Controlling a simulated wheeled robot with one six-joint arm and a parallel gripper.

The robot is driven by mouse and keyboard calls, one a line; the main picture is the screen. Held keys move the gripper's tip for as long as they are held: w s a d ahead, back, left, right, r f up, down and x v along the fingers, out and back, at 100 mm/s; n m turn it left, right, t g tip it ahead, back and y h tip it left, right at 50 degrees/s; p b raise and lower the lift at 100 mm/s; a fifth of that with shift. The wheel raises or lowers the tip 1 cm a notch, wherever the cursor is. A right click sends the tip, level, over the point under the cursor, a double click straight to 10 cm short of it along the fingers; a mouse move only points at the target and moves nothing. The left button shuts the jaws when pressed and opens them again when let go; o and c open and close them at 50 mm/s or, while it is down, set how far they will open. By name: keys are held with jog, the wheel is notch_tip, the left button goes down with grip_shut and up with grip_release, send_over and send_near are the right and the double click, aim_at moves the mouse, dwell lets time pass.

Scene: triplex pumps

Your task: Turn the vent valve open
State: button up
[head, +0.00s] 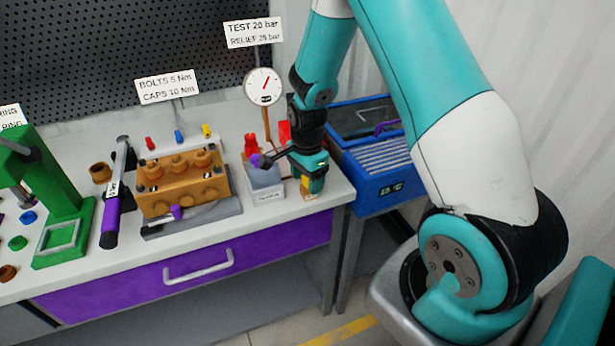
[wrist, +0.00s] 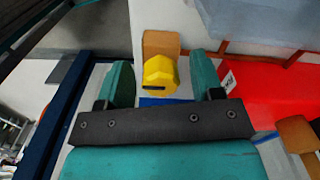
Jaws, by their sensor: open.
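A yellow faceted knob (wrist: 159,73) with a dark slot mark, which looks like the vent valve, shows in the wrist view in front of a tan block (wrist: 161,44). My gripper (wrist: 163,82) is open, with one teal finger on each side of the knob. Gaps show between the knob and both fingers, so it is not gripped. In the head view my gripper (head: 309,186) points down at the bench's right end, and a bit of the yellow knob (head: 305,186) shows beside it; the rest is hidden.
A grey test unit (head: 265,184) with a dark lever and purple knob stands just left of my gripper. A pressure gauge (head: 263,87) rises behind. A red block (wrist: 262,95) lies close right in the wrist view. A blue crate (head: 381,187) is right of the bench.

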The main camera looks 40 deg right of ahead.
jog(key=shift+c, duration=0.3)
jog(key=c, duration=0.9)
jog(key=shift+o, duration=0.2)
